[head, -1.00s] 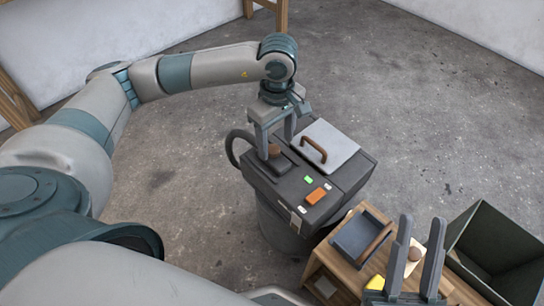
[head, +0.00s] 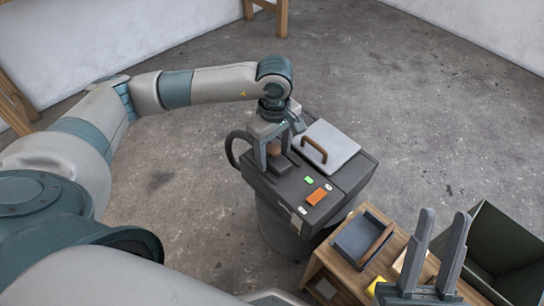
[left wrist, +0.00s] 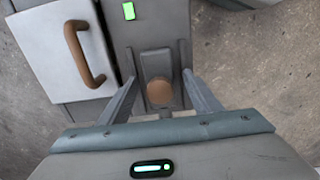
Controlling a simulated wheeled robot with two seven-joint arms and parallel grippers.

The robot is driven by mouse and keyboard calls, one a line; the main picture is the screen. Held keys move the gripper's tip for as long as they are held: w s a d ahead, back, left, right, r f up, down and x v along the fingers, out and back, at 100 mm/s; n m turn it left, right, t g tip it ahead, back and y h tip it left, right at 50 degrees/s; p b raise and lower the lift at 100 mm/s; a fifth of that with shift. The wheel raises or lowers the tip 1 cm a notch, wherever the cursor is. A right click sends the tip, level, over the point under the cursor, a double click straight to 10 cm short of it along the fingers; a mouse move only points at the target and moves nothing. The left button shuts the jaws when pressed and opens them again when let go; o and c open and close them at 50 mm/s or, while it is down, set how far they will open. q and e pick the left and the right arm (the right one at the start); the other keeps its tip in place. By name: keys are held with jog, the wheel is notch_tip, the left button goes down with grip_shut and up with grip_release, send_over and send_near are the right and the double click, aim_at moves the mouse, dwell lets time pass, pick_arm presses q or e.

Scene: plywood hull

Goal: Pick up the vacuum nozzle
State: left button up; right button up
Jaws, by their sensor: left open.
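The vacuum (head: 335,185) is a dark boxy machine on a round drum. A dark block with a rounded brown end, which looks like the nozzle (left wrist: 160,92), stands on its top between two low rails; in the head view the nozzle (head: 274,151) is partly hidden by my fingers. My left gripper (head: 275,160) is open above it. In the left wrist view the fingers of my left gripper (left wrist: 160,82) lie on either side of the brown end, with gaps showing. My right gripper (head: 445,213) is open and empty at the lower right.
A pale lid with a brown handle (head: 314,150) sits beside the nozzle. An orange button (head: 316,197) and a green light (head: 309,180) are on the vacuum's top. A wooden stand (head: 345,271) holds a grey tray (head: 348,242). A dark open bin (head: 510,238) stands right.

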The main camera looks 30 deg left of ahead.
aim_at(274, 148)
jog(key=shift+s+f, duration=0.1)
jog(key=shift+f, duration=0.05)
pick_arm(q)
jog(key=c, duration=1.2)
pick_arm(e)
jog(key=shift+f, duration=0.15)
pick_arm(q)
jog(key=shift+r, duration=0.1)
